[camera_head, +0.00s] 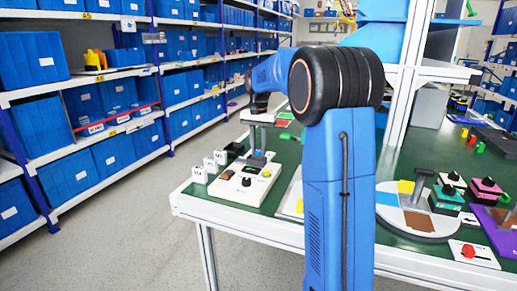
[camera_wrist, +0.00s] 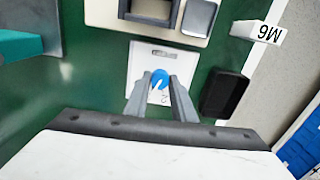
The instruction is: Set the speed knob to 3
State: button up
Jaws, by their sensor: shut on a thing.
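In the wrist view, a round blue knob (camera_wrist: 159,77) with a white pointer mark sits on a white panel (camera_wrist: 147,55). The two grey fingers of my gripper (camera_wrist: 160,86) stand on either side of the knob and are shut on it. Small dark dial marks show on the panel between the fingers, partly hidden and too small to read surely. A printed label shows at the panel's upper edge.
In the wrist view, a black block (camera_wrist: 224,95) lies right of the panel and a white tag marked M6 (camera_wrist: 257,31) stands at upper right. A beige device (camera_wrist: 118,15) borders the panel above. In the head view, more switch devices crowd the green table (camera_head: 398,240).

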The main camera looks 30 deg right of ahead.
aim_at(258, 151)
jog(key=o, duration=1.1)
jog(key=shift+c, duration=0.2)
notch_tip(258, 151, up, 18)
jog(key=shift+f, duration=0.25)
